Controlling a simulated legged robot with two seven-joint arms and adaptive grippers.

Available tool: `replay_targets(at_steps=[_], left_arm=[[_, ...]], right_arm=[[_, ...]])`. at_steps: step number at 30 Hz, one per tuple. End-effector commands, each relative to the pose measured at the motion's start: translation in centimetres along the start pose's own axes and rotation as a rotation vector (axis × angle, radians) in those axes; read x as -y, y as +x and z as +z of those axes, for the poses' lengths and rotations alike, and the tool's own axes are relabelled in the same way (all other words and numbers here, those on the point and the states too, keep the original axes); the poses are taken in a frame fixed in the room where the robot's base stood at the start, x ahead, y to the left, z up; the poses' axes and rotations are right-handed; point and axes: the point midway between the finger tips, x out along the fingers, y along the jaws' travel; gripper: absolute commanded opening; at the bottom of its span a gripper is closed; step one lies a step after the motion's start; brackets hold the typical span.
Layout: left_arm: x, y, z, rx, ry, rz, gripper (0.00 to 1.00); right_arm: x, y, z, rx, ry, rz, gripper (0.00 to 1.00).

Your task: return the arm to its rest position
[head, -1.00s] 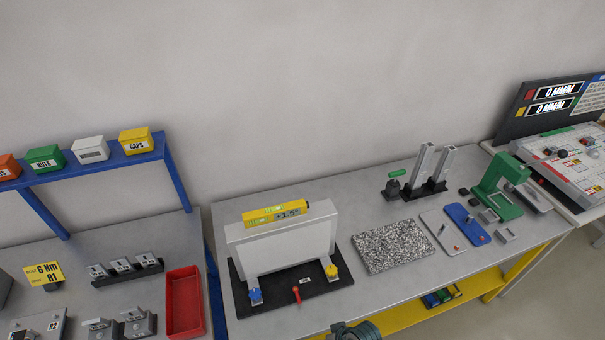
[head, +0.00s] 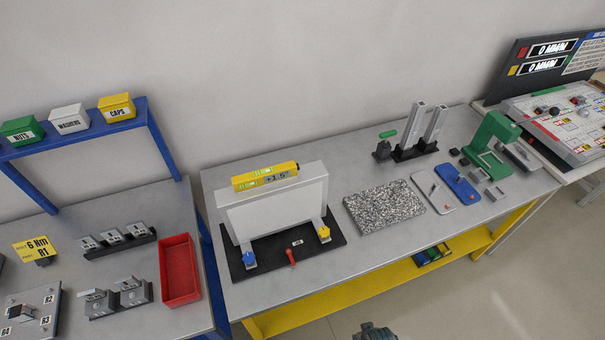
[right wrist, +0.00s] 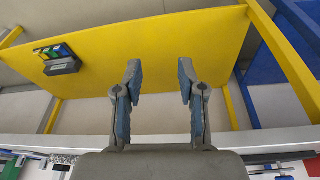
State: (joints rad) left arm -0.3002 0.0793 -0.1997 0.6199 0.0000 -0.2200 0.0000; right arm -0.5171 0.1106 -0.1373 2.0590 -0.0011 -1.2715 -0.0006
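My right gripper (right wrist: 160,82) shows in the right wrist view with its two blue-padded fingers apart and nothing between them. The yellow lower shelf (right wrist: 175,50) of the bench lies beyond the fingertips in that view. In the head view a dark grey piece of my right arm or gripper (head: 375,332) shows at the bottom edge, in front of the bench and below its top. My left gripper is not in either view.
The grey bench (head: 330,265) holds a white frame (head: 275,208) with a yellow level (head: 265,177) on it, a speckled plate (head: 385,206) and a green press (head: 490,145). A red tray (head: 179,270) sits on the left bench. Floor in front is clear.

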Motion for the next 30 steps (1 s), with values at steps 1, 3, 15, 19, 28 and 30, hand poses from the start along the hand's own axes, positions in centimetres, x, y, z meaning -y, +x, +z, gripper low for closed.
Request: replay_targets(at_steps=[1, 3, 15, 19, 28, 30], left_arm=[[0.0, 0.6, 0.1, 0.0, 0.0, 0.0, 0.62], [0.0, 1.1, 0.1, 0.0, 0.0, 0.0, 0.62], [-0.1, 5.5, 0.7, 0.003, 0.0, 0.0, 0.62], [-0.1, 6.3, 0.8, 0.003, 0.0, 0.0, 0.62], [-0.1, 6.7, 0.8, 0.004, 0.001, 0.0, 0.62], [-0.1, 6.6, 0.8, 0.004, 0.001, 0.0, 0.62]], right_arm=[[0.1, 2.5, 0.9, 0.015, -0.001, -0.002, 0.4], [0.3, 5.9, 2.3, 0.028, -0.003, -0.004, 0.4], [1.4, 26.8, 20.7, 0.136, -0.026, -0.017, 0.4], [1.4, 29.1, 26.2, 0.159, -0.032, -0.019, 0.4], [1.3, 29.8, 30.0, 0.171, -0.037, -0.02, 0.4], [1.3, 29.8, 30.0, 0.171, -0.037, -0.02, 0.4]])
